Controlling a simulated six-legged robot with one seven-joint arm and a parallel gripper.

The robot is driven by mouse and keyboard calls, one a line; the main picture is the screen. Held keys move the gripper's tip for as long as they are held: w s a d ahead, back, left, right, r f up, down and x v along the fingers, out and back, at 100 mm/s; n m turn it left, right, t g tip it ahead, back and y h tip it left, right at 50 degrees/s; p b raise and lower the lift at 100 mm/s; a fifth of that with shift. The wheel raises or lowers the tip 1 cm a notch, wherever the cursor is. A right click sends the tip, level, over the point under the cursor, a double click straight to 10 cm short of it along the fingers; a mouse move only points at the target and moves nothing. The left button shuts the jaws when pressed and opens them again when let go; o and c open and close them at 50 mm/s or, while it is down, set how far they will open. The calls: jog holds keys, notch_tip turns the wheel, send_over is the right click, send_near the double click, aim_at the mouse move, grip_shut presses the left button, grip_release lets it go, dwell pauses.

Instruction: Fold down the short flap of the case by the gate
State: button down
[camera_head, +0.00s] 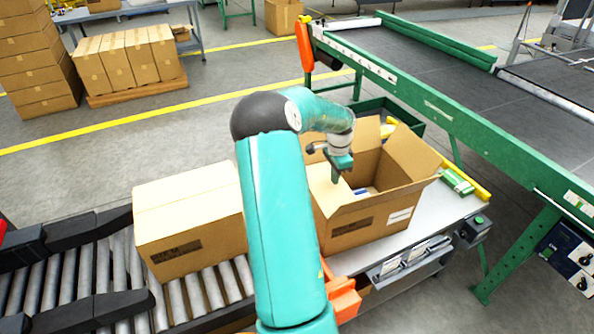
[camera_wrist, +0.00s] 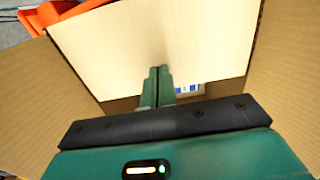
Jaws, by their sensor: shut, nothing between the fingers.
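The open brown case (camera_head: 352,231) stands on a metal table right of the roller conveyor. Its right flap (camera_head: 412,153) stands up and leans outward, and its back flap (camera_head: 367,131) is up. A pale flap (camera_head: 324,190) on the left lies below my gripper (camera_head: 337,178), slanting over the opening. My gripper points down, its fingers shut and empty. In the wrist view the fingers (camera_wrist: 160,83) are together against a pale panel (camera_wrist: 150,38); whether they touch it is unclear. A white and blue item (camera_wrist: 188,89) shows partly inside the case. I cannot tell which part is the gate.
A closed carton (camera_head: 190,220) sits on the roller conveyor (camera_head: 90,275) to the left. A green-framed belt conveyor (camera_head: 450,105) runs behind and right. A green and white item (camera_head: 457,181) and a yellow bar (camera_head: 474,184) lie right of the case. A control box (camera_head: 475,230) is at the table's right end.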

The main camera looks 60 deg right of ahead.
notch_tip(320, 180, up, 9)
dwell(0.8)
dwell(0.5)
